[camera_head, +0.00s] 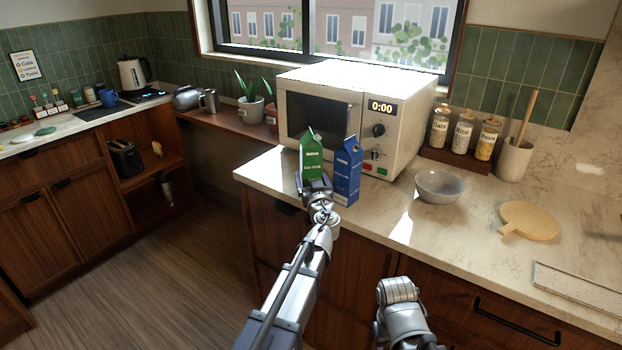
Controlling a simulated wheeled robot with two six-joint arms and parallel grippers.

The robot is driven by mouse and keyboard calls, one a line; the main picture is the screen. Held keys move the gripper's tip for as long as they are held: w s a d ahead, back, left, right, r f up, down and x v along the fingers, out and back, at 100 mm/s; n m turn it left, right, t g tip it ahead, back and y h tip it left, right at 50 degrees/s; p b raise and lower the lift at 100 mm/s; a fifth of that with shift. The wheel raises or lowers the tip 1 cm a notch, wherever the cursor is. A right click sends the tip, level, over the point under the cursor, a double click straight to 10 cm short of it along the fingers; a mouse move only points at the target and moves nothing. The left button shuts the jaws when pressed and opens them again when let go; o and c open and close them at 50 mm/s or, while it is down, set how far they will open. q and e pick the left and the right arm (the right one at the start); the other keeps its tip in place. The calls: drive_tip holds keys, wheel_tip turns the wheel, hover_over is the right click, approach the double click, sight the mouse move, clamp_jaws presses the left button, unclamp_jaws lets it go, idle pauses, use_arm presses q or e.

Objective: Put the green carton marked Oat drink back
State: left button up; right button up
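The green carton (311,158) stands upright at the front left corner of the marble counter, in front of the microwave. Small pale print shows on its face, too small to read for certain. My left gripper (314,180) is at the lower part of this carton, with its fingers near the two sides. The gripper hides the carton's base, and I cannot tell whether the fingers press on it. A blue carton (347,172) stands close on the right. My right arm shows at the bottom, but its gripper does not show.
A white microwave (408,128) stands behind the cartons. A grey bowl (440,187), a wooden board (530,221) and labelled jars (463,135) are to the right. Potted plants (250,108) stand on the lower shelf at left. Counter space before the bowl is clear.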

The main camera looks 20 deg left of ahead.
use_arm(q)
drive_tip(key=shift+r+p, duration=0.3)
drive_tip(key=v, duration=1.2)
drive_tip(key=shift+f, duration=0.2)
